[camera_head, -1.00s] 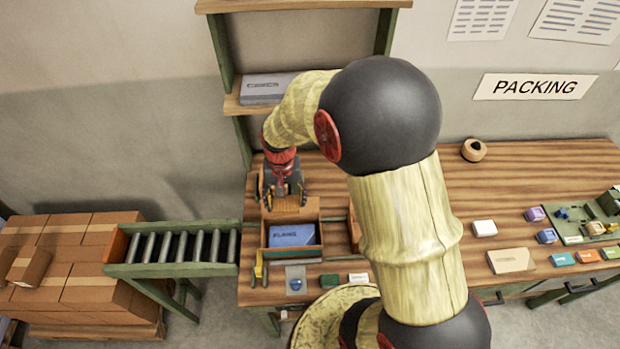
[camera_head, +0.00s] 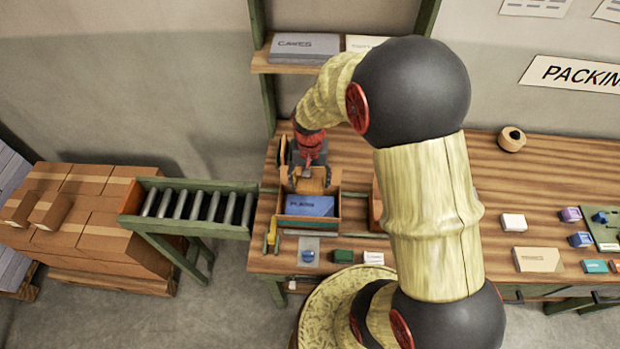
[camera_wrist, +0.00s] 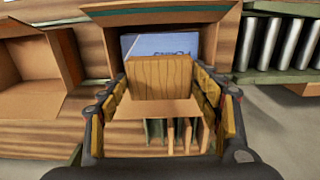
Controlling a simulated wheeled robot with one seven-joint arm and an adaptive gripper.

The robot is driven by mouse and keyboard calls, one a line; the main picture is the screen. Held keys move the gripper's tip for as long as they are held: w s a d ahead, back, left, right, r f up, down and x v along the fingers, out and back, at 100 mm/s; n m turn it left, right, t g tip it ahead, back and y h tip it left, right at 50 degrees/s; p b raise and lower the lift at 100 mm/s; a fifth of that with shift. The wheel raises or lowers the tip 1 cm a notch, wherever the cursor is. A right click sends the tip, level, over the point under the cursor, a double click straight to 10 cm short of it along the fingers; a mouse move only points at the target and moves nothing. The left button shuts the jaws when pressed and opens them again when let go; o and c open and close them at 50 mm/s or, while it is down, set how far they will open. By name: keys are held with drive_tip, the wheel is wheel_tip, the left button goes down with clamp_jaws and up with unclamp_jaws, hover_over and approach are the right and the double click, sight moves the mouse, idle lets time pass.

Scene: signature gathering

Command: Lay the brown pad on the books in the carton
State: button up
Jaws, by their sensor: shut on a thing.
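My gripper (camera_head: 311,178) is at the far side of a small open carton (camera_head: 339,216) on the table. It is shut on the brown pad (camera_head: 311,187), a wood-grained piece that also shows between the fingers in the wrist view (camera_wrist: 160,78). A blue book (camera_head: 309,206) lies in the carton; it shows partly behind the pad in the wrist view (camera_wrist: 185,42). Any books beneath it are hidden. The pad appears tilted, and I cannot tell whether it touches the carton's rim.
An open, empty-looking box (camera_wrist: 30,85) stands beside the carton. A rack with several upright sheets (camera_wrist: 170,133) is below my gripper. A roller conveyor (camera_head: 195,205) adjoins the table's left end. Small items, including a green block (camera_head: 342,256), lie along the near edge.

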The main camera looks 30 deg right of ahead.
drive_tip(key=b, duration=0.6)
hover_over(310, 206)
drive_tip(key=shift+w+f, duration=0.15)
drive_tip(key=shift+f, duration=4.95)
drive_tip(key=shift+f+b, duration=0.5)
drive_tip(key=shift+f, duration=0.2)
drive_tip(key=o, duration=0.9)
drive_tip(key=shift+o, duration=0.6)
drive_tip(key=shift+r, duration=0.15)
drive_tip(key=shift+r+p, duration=5.85)
drive_tip(key=shift+r, duration=2.55)
